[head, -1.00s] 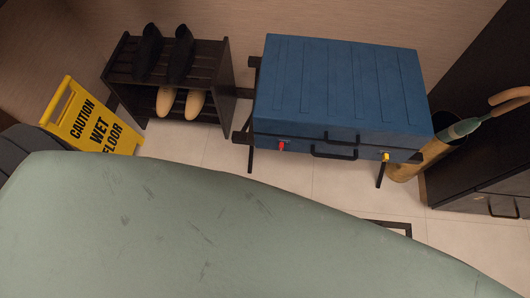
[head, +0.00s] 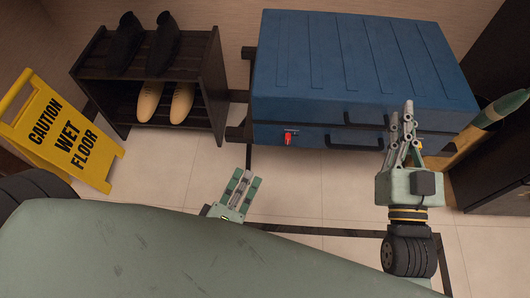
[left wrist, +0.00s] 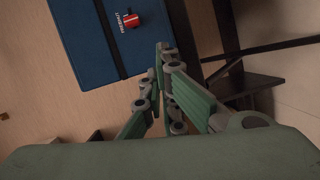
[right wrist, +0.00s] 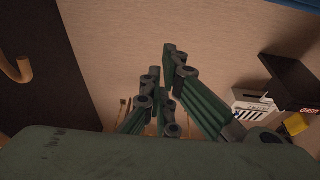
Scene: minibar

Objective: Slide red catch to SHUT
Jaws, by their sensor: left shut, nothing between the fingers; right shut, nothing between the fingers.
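The red catch (head: 290,136) sits on the front face of the blue case (head: 350,60), left of the handles. In the left wrist view the red catch (left wrist: 133,19) shows beside small white lettering too blurred to read. My left gripper (head: 246,177) is shut and empty, below and left of the catch, apart from it. My right gripper (head: 405,112) is shut and empty in front of the case's right part, and covers the area where the yellow catch sits. It also shows shut in the right wrist view (right wrist: 163,58).
The case rests on a dark folding stand with a bar (head: 340,233) near the floor. A shoe rack (head: 210,75) and a yellow wet floor sign (head: 68,133) stand left. An umbrella (head: 495,110) and dark cabinet stand right.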

